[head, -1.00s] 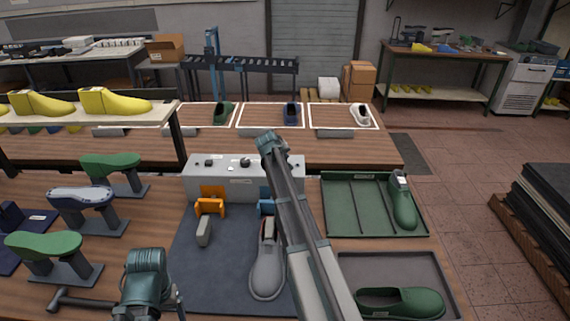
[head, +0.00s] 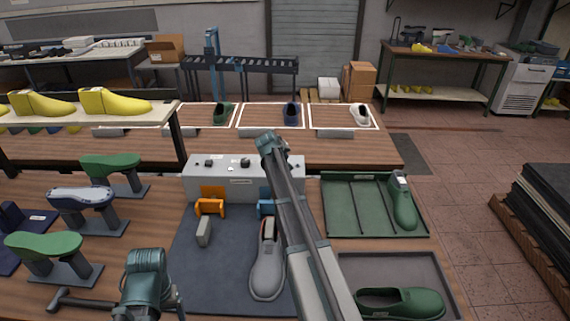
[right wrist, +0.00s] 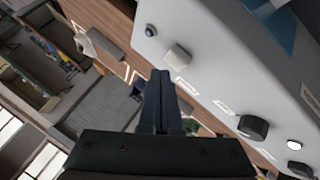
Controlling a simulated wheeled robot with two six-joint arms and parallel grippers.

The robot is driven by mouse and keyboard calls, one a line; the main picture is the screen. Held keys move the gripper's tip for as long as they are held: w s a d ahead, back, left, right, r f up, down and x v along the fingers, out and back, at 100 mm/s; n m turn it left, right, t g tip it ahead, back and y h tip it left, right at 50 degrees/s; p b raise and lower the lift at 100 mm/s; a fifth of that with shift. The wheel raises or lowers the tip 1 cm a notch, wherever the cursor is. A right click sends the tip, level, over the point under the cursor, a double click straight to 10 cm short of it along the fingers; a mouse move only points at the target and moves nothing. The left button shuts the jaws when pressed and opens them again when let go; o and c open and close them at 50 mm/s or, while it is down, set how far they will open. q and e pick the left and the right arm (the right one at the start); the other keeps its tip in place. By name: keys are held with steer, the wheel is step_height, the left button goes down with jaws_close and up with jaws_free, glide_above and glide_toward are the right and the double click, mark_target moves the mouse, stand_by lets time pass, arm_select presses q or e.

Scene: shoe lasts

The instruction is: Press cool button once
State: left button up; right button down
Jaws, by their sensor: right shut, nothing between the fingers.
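A pale grey control box (head: 215,185) with knobs and buttons stands at the back of the work table. In the right wrist view its panel (right wrist: 215,60) fills the right side, with a small dark button, a grey square button (right wrist: 177,57), dark knobs (right wrist: 252,127) and a white round button (right wrist: 294,145). The labels are too small to read, so I cannot tell which is cool. My right gripper (right wrist: 160,76) is shut and empty, its fingertips beside the panel; contact cannot be told. My arm hides it in the head view. My left gripper (head: 150,308) is low at the left front, its fingers unclear.
A grey shoe (head: 267,272) lies on a dark mat (head: 205,280) before the box, near orange (head: 210,205) and blue holders. A green tray (head: 342,222) and a grey tray (head: 430,268) are at the right. Green and blue lasts on stands (head: 110,168) occupy the left.

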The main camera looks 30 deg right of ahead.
stand_by(0.5)
steer(key=shift+f+b, duration=0.45)
steer(key=shift+f+b, duration=0.5)
steer(key=shift+b, duration=0.05)
stand_by(0.6)
steer(key=shift+r, duration=0.1)
steer(key=shift+r+p, duration=0.9)
steer(key=shift+p, duration=0.1)
step_height(320, 180, up, 5)
steer(key=p, duration=0.5)
